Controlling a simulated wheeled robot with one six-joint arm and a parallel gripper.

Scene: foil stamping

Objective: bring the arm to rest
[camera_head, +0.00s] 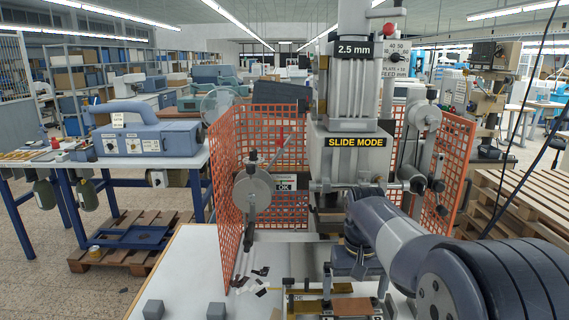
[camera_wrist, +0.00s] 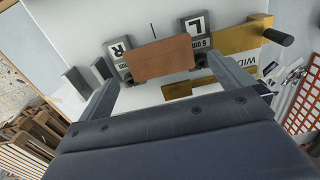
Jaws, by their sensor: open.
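My arm (camera_head: 395,235) reaches in from the lower right in the head view, in front of the stamping press (camera_head: 345,155) labelled SLIDE MODE. My gripper (camera_wrist: 165,72) is open in the wrist view, its two fingers spread wide. A brown block (camera_wrist: 162,58) shows between and beyond the fingertips; I cannot tell whether they touch it. In the head view my gripper (camera_head: 350,265) is low at the press front, partly hidden by its own wrist.
Grey blocks marked R (camera_wrist: 120,50) and L (camera_wrist: 196,28) and a brass-coloured fixture (camera_wrist: 235,42) lie close by. An orange mesh guard (camera_head: 225,185) surrounds the press. Small grey cubes (camera_head: 154,309) sit on the white tabletop (camera_head: 190,265). Wooden pallets (camera_head: 500,200) stand at right.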

